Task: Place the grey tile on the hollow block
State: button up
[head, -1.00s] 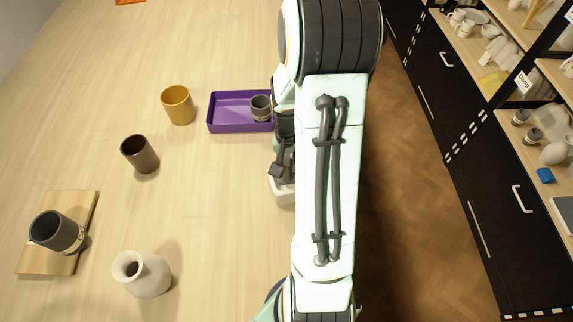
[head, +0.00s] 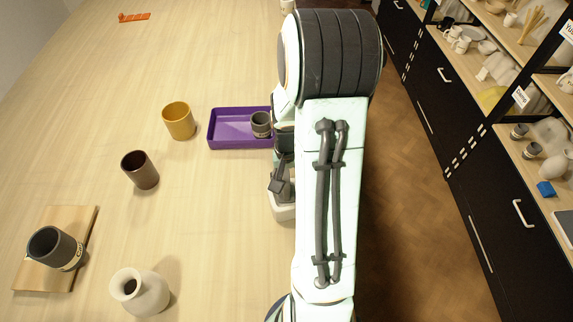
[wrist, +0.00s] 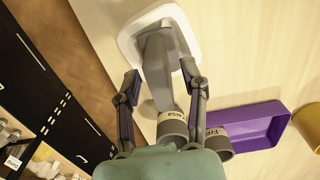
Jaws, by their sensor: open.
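In the wrist view a long, flat grey piece, which looks like the grey tile (wrist: 157,72), lies between the fingers of my gripper (wrist: 160,70). Its upper end overlaps a white block with rounded corners (wrist: 128,42), which looks like the hollow block. Gaps show between the grey piece and both fingers, so my gripper is open around it. Whether the tile rests fully on the block is unclear. In the head view the white block (head: 284,208) shows beside my arm, with part of my gripper above it; my arm hides the rest.
A purple tray (head: 226,113) holds a grey labelled cup (head: 261,127); a second labelled cup (wrist: 172,126) shows in the wrist view. A yellow cup (head: 179,123), brown cup (head: 140,172), white vase (head: 150,293) and wooden board (head: 40,277) with a dark cup stand left.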

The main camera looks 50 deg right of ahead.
notch_tip(320, 180, up, 11)
jog(key=shift+f, duration=0.1)
jog(key=s+a+r+n, duration=0.2)
jog(key=s+a+n, duration=0.3)
jog(key=a, duration=0.6)
jog(key=s+a+r+n, duration=0.2)
jog(key=s+a+n, duration=0.3)
jog(key=a, duration=0.6)
jog(key=shift+s+y, duration=0.2)
jog(key=shift+y, duration=0.2)
